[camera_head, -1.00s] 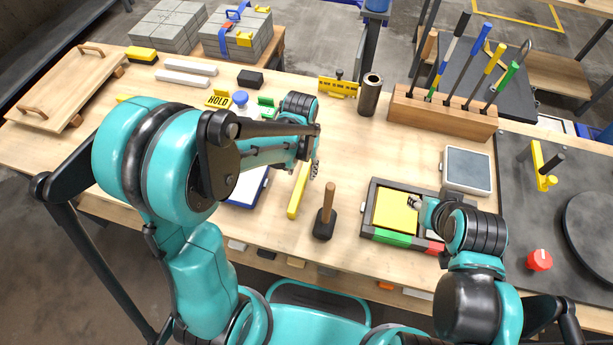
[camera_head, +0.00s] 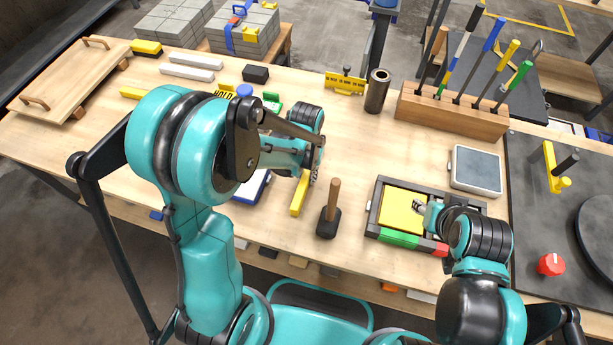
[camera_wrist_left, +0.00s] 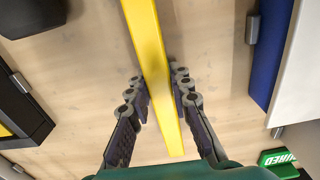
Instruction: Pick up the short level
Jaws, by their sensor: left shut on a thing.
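The short level (camera_head: 300,194) is a slim yellow bar on the wooden table, left of the mallet. In the left wrist view the yellow bar (camera_wrist_left: 155,50) runs between the two fingers of my left gripper (camera_wrist_left: 159,78). My left gripper (camera_head: 312,176) is shut on the bar, its fingers along both sides. My left forearm hides part of the bar in the head view. Whether the bar touches the table is hard to tell. My right gripper (camera_head: 420,205) is over the framed tray near a yellow block; its fingers are too small to read.
A black mallet (camera_head: 328,222) stands handle up just right of the level. The dark tray frame (camera_head: 372,212) lies further right. A blue-edged board (camera_head: 252,188) lies left of the level. A wooden tool rack (camera_head: 450,115) is at the back right. Bare table lies behind the mallet.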

